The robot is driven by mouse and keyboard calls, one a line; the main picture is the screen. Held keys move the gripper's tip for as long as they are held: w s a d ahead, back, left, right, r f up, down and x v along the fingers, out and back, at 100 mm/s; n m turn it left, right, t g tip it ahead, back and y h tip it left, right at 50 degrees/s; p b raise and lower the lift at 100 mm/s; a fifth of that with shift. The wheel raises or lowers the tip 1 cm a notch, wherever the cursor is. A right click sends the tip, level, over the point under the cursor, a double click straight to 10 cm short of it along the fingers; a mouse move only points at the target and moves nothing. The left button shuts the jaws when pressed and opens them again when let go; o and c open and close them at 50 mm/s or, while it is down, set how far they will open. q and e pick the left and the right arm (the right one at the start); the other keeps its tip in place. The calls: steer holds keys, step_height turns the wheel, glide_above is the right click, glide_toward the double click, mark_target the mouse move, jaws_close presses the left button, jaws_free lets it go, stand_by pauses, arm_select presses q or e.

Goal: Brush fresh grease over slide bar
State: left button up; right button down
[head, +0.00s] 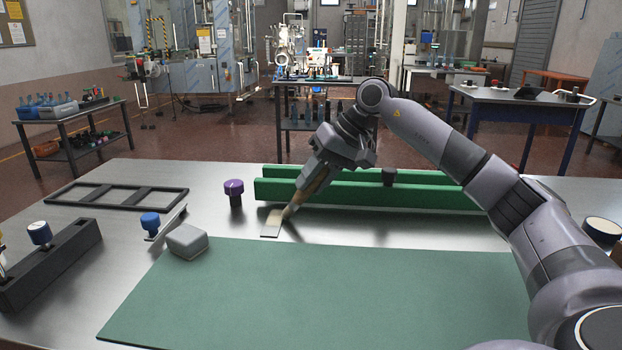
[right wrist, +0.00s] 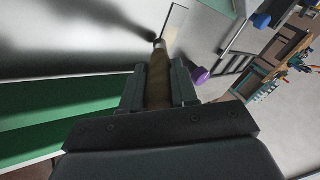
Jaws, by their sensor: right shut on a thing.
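My right gripper (head: 318,182) is shut on the brown handle of a brush (head: 290,209), which slants down to the left. The handle (right wrist: 159,82) also shows between the fingers in the right wrist view. I cannot tell for certain which piece is the slide bar. My left gripper is not in view.
A purple-capped knob (head: 234,188) stands left of the rails. A blue-knobbed metal piece (head: 152,223) and a grey block (head: 187,240) sit farther left. A black frame (head: 112,196) and a black holder (head: 55,262) are at the left. The green mat (head: 320,290) in front is clear.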

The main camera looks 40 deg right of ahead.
steer(key=shift+w+d, duration=0.15)
steer(key=shift+w+a+r+p, duration=0.15)
steer(key=shift+w+a+p, duration=0.55)
steer(key=shift+p, duration=0.1)
steer(key=shift+w+a+f+p, duration=0.2)
steer(key=shift+w+a+p, duration=0.3)
steer(key=shift+w+a, duration=0.25)
steer(key=shift+w+d+r+p, duration=0.15)
steer(key=shift+w+d+p, duration=0.25)
steer(key=shift+d+p, duration=0.1)
steer(key=shift+d, duration=0.15)
steer(key=shift+s+d+f+b, duration=0.2)
steer(key=shift+s+d+b, duration=0.15)
steer(key=shift+s+d, duration=0.1)
steer(key=shift+s+d+r+b, duration=0.15)
steer(key=shift+s+d+b, duration=0.3)
steer(key=shift+s+d, duration=0.5)
steer(key=shift+s+a, duration=0.1)
steer(key=shift+a, duration=0.05)
